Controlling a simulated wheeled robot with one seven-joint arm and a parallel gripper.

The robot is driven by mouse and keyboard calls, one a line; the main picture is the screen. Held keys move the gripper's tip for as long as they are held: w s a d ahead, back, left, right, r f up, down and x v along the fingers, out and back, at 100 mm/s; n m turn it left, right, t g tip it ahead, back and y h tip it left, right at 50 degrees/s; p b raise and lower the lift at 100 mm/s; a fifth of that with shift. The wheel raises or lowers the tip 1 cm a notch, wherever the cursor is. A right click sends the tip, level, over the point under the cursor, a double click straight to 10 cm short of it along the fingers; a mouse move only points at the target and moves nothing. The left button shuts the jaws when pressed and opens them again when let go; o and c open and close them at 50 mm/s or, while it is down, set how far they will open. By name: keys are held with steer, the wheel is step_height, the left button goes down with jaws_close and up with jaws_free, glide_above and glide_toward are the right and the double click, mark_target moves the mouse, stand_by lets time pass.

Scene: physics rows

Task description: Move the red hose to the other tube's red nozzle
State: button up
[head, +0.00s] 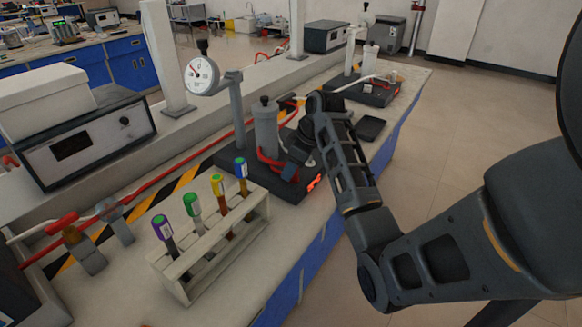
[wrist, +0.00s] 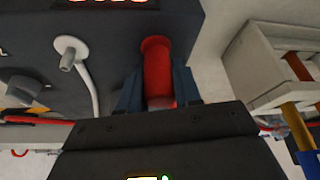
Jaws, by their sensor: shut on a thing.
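My gripper (wrist: 158,92) is shut on the red hose (wrist: 157,68), with its blue-grey fingers on either side of it. The hose's far end, a wider red ring, meets the dark base of a device in the wrist view; I cannot tell whether it is a nozzle. A white nozzle (wrist: 68,58) with a white tube sits left of it on the same base. In the head view my gripper (head: 291,172) is at the front of the dark device base (head: 290,193). Red hose (head: 268,157) curls by the grey cylinder (head: 266,128) there; the grip itself is partly hidden.
A white rack (head: 220,240) with several capped tubes stands close left of the device, and shows at right in the wrist view (wrist: 245,70). A gauge (head: 202,76) stands behind. A similar device (head: 365,92) is further along the bench.

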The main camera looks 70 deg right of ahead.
steer(key=shift+f, duration=0.15)
stand_by(0.4)
steer(key=o, duration=1.6)
steer(key=shift+c, duration=0.2)
step_height(320, 180, up, 5)
steer(key=p, duration=0.5)
steer(key=shift+r, duration=1)
